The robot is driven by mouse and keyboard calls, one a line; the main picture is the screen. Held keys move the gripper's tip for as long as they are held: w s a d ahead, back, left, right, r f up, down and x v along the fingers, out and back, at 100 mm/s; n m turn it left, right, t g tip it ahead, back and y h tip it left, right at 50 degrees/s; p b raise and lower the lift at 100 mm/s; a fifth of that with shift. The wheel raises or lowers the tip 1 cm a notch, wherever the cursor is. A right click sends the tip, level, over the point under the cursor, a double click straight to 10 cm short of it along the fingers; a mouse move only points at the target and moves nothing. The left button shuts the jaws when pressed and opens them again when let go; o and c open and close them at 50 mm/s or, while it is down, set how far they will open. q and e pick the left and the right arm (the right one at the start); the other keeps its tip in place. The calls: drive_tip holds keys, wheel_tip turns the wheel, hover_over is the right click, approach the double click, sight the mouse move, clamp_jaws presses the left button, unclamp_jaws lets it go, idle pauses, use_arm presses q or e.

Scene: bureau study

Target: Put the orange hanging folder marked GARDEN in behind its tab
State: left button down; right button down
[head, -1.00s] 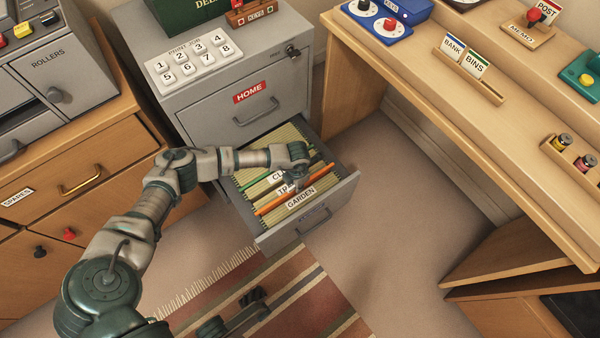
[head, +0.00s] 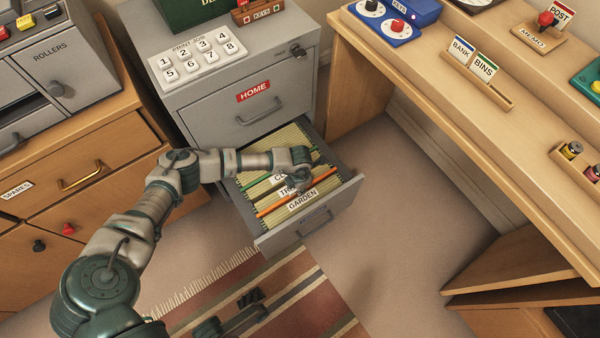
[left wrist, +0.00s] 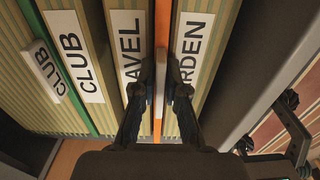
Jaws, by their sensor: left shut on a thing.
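The orange hanging folder (head: 268,209) shows as a thin orange edge in the open drawer (head: 346,196). In the left wrist view the orange edge (left wrist: 162,28) runs between the panel labelled TRAVEL (left wrist: 131,45), partly covered, and the one labelled GARDEN (left wrist: 190,48). The GARDEN label (head: 302,200) is on the drawer-front side of the folder. My left gripper (left wrist: 162,85) is shut on the orange folder from above, a finger on each side. The folder's lower part is hidden. My right gripper (head: 252,303) is low over the rug, its fingers unclear.
A green edge (left wrist: 60,85) stands farther back by the CLUB label (left wrist: 72,55). The grey cabinet (head: 196,109) rises behind the drawer, and a wooden desk (head: 375,62) is at right. The floor right of the drawer (head: 395,230) is clear.

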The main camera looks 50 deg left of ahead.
use_arm(q)
drive_tip(key=shift+f, duration=0.15)
drive_tip(key=c, duration=1.1)
unclamp_jaws()
drive_tip(key=shift+c, duration=0.2)
drive_tip(key=shift+r, duration=0.3)
wheel_tip(320, 180, up, 11)
drive_tip(key=shift+r, duration=0.15)
drive_tip(key=shift+w, duration=0.1)
